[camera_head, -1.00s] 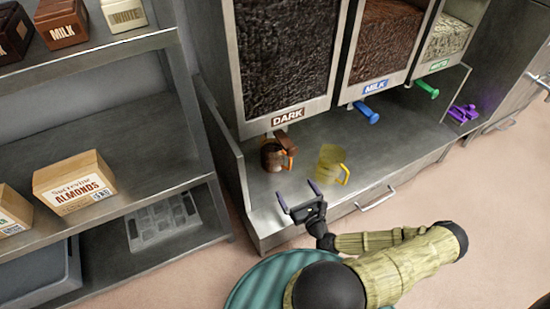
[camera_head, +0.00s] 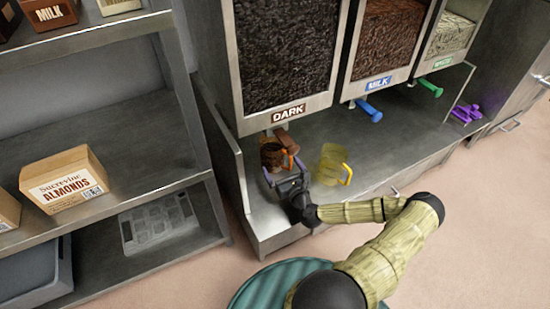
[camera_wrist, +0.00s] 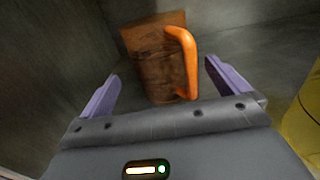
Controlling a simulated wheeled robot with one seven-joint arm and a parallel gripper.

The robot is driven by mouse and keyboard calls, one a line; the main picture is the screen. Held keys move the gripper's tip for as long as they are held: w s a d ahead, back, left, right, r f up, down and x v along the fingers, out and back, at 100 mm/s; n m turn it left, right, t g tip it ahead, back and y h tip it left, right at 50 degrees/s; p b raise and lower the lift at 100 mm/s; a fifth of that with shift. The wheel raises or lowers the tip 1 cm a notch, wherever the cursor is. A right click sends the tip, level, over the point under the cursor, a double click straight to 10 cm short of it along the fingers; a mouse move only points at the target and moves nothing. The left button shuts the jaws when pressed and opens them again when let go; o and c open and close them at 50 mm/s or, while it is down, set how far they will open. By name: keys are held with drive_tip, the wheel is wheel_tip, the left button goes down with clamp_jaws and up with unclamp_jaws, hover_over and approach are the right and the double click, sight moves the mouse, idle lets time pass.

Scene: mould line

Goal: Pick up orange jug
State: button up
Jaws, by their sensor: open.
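The orange jug (camera_head: 273,157) is a see-through jug with an orange handle and dark brown contents, standing under the DARK dispenser's spout. It also shows in the wrist view (camera_wrist: 158,72), upright, with its orange handle turned to the right and toward me. My gripper (camera_head: 286,174) is open, just in front of the jug. In the wrist view my purple fingers (camera_wrist: 165,90) are spread to the left and right of the jug, with gaps on both sides. My gripper partly hides the jug's lower part in the head view.
A yellow see-through jug (camera_head: 331,164) stands close to the right on the same metal counter (camera_head: 400,143). The brown DARK spout (camera_head: 286,139) hangs just above the orange jug. A metal side wall (camera_head: 222,155) rises to the left. Blue and green spouts are farther right.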

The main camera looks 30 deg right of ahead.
sight(278, 163)
drive_tip(key=shift+f, duration=0.1)
drive_tip(key=shift+w+f+b, duration=0.15)
drive_tip(key=shift+w+b, duration=0.2)
drive_tip(key=shift+b, duration=0.05)
drive_tip(key=w+b, duration=0.3)
drive_tip(key=w, duration=0.1)
drive_tip(key=shift+f, duration=0.35)
drive_tip(key=shift+w+r, duration=0.15)
drive_tip(key=shift+w, duration=0.1)
